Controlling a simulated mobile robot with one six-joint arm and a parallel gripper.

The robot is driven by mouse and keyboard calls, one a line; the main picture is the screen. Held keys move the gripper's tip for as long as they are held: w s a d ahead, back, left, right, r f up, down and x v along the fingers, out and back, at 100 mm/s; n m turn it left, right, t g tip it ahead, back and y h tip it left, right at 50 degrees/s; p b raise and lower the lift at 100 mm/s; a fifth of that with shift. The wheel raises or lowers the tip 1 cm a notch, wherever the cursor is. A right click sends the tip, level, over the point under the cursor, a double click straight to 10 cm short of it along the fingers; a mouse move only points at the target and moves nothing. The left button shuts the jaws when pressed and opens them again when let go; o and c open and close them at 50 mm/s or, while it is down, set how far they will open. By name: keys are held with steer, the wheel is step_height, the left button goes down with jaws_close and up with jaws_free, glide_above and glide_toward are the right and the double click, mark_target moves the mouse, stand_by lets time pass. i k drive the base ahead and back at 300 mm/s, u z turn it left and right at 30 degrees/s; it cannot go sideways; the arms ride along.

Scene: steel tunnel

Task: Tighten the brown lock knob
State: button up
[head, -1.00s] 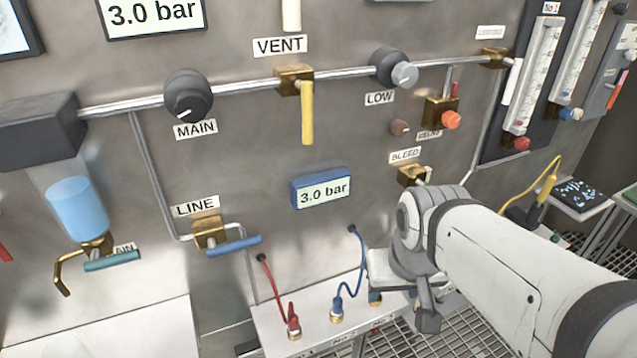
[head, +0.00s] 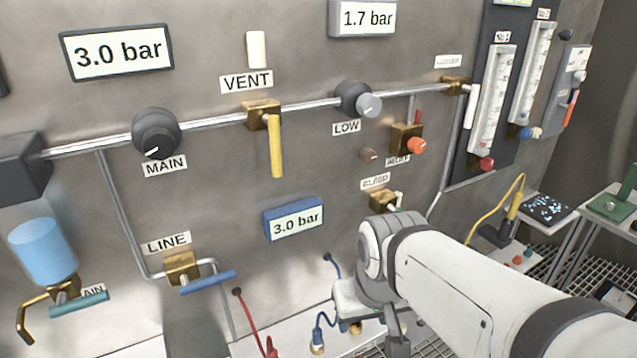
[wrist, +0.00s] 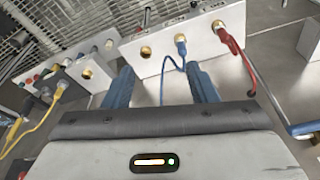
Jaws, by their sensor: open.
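The brown lock knob (head: 368,155) is a small round knob on the steel panel in the head view. It sits below the LOW label and just left of the brass relief valve (head: 405,139) with its orange knob (head: 417,146). Nothing covers it. My gripper (wrist: 162,82) shows in the wrist view with two blue fingers apart and nothing between them. It points toward the white socket box (wrist: 150,52), well away from the knob. In the head view my arm reaches in from the lower right, below the knob. The lock knob is not seen in the wrist view.
The yellow VENT lever (head: 276,147), the LOW regulator (head: 357,98) and the brass BLEED valve (head: 383,201) stand out around the knob. Red (head: 255,320) and blue (head: 322,326) cables run to the socket box. Flow tubes (head: 491,100) are mounted further right.

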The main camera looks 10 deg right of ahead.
mark_target(366, 155)
steer(key=z, duration=0.75)
steer(key=k, duration=1.1)
steer(key=u, duration=0.6)
steer(key=i, duration=1)
steer(key=u, duration=0.05)
